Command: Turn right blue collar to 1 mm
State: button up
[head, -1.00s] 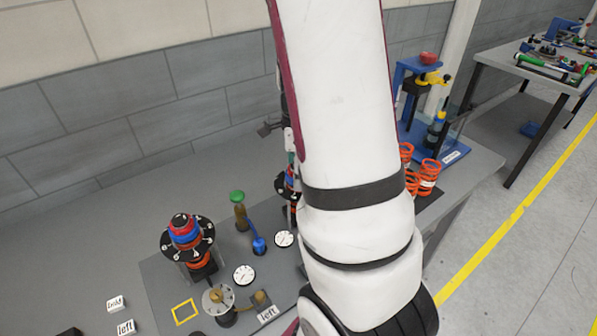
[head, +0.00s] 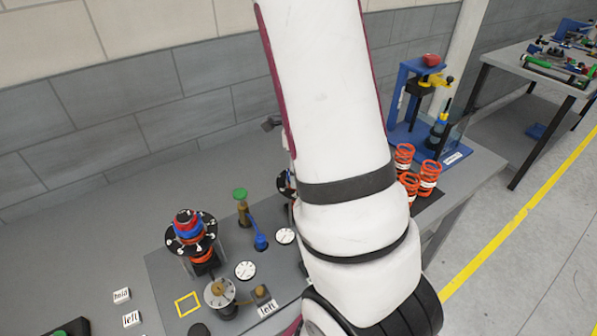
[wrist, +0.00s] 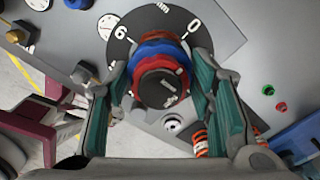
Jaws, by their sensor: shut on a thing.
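In the wrist view my gripper (wrist: 165,100) has its two green-lined fingers on opposite sides of the right blue collar (wrist: 142,55). It is shut on the collar. A red ring and a black knob (wrist: 158,88) sit on the same axis, nearer the camera. Behind the collar is a black dial disc (wrist: 122,48) with white numerals; a 0 and a 6 or 9 are readable. I cannot read the collar's setting. In the head view my arm hides the gripper and most of the right unit; only a bit of its dial (head: 284,183) shows.
The left unit, with its own blue collar (head: 189,229) and dial, stands on the grey plate. Near it are a green-topped post (head: 240,194), a blue lever (head: 260,240) and white gauges (head: 245,270). Orange springs (head: 429,178) and a blue press (head: 410,130) stand right of my arm.

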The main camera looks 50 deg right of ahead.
jog(key=n, duration=0.4)
jog(key=shift+n, duration=0.3)
jog(key=n, duration=0.3)
jog(key=shift+r+n, duration=0.1)
jog(key=shift+n, duration=0.3)
jog(key=n+p, duration=0.1)
jog(key=n, duration=0.3)
jog(key=shift+n, duration=0.3)
jog(key=n+p, duration=0.1)
jog(key=n, duration=0.2)
jog(key=o, duration=1.1)
